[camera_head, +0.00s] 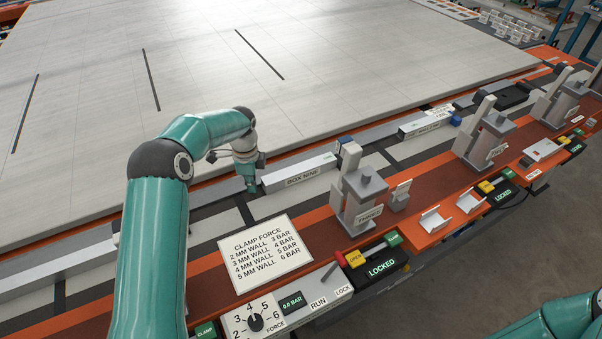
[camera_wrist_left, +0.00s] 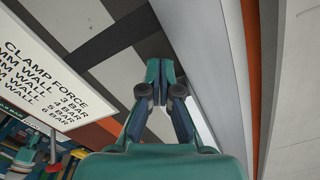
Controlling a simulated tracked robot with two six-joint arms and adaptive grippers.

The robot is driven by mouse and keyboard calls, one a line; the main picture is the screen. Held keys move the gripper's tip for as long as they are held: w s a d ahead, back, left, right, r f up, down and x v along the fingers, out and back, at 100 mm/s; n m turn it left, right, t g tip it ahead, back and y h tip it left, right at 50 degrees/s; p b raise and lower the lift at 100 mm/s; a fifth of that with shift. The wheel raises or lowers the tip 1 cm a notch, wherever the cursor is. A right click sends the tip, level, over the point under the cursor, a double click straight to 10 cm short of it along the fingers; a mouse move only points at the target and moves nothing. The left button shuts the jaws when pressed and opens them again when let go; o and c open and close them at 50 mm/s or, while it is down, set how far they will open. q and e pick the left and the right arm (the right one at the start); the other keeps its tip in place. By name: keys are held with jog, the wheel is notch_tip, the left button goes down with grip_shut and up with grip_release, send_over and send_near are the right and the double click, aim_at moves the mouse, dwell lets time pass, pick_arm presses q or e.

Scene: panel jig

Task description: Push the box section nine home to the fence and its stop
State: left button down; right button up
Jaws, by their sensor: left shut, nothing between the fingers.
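Box section nine (camera_head: 300,173) is a pale grey bar labelled BOX NINE, lying along the jig beside the long grey fence (camera_head: 290,153). A blue stop (camera_head: 345,141) is near its right end; I cannot tell whether they touch. My left gripper (camera_head: 251,186) is shut and empty, pointing down at the box's left end. Whether it touches that end is unclear. In the left wrist view, the closed fingertips (camera_wrist_left: 160,72) are beside the fence (camera_wrist_left: 196,55), and the gripper hides most of what lies beyond. My right gripper is out of view.
Clamp three (camera_head: 361,198) stands in front of the box's right end. A clamp force card (camera_head: 257,252) and a control panel with a dial (camera_head: 256,322) are nearer. Another box section (camera_head: 425,125) lies farther right. A large pale panel (camera_head: 210,70) lies behind the fence.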

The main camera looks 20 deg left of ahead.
pick_arm(q)
jog(key=shift+w+d+p, duration=0.35)
jog(key=shift+w+d, duration=0.3)
jog(key=shift+w, duration=0.15)
jog(key=shift+s, duration=0.1)
dwell(0.5)
jog(key=shift+s+a+b, duration=0.3)
jog(key=shift+s+a, duration=0.4)
notch_tip(320, 180, up, 8)
jog(key=p, duration=0.5)
dwell(0.5)
